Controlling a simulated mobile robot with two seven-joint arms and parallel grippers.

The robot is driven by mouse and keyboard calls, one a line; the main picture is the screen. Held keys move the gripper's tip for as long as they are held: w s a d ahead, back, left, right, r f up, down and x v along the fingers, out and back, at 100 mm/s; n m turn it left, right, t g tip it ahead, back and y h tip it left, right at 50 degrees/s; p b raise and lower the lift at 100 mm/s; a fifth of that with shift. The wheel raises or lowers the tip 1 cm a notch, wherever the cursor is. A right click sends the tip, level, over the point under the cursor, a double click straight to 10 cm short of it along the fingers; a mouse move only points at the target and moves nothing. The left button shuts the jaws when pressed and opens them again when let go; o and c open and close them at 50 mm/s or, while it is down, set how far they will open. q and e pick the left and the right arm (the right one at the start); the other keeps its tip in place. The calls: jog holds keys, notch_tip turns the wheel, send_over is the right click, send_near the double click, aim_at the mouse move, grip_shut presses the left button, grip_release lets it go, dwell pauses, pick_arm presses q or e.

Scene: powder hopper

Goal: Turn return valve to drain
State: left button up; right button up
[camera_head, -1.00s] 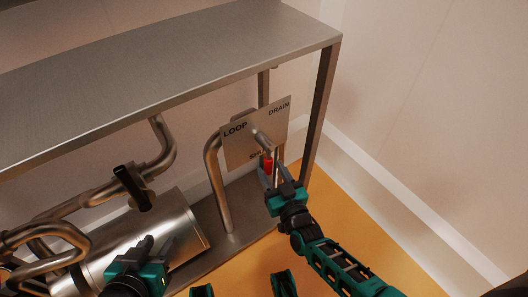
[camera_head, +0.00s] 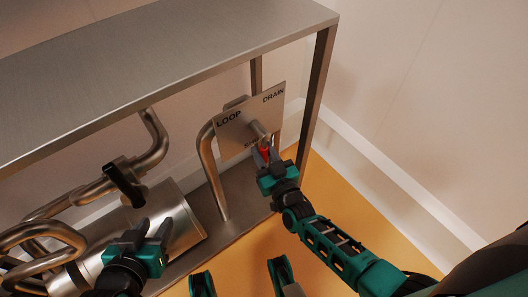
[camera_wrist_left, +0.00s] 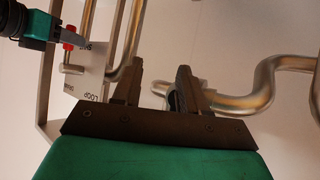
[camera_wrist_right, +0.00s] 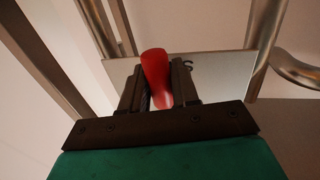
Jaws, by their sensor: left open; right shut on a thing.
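The return valve's label plate (camera_head: 237,132) stands under the steel table, marked LOOP at left, DRAIN at upper right and a partly hidden word starting SHU at the bottom. A metal spindle (camera_head: 257,130) sticks out of the plate. The red valve handle (camera_head: 265,151) points down toward the bottom word. My right gripper (camera_head: 267,157) is shut on the red handle, which also shows between its fingers in the right wrist view (camera_wrist_right: 156,75). My left gripper (camera_head: 147,236) is open and empty at lower left, in front of the steel cylinder, apart from the valve.
The steel table (camera_head: 160,65) overhangs the plate, with a leg (camera_head: 318,95) to its right. A bent pipe (camera_head: 210,170) stands left of the plate. A black-handled valve (camera_head: 124,184), pipes and a steel cylinder (camera_head: 172,212) lie at left. Yellow floor (camera_head: 335,210) is clear at right.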

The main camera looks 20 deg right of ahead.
jog(key=shift+w+d, duration=0.1)
jog(key=shift+d, duration=0.05)
grip_shut()
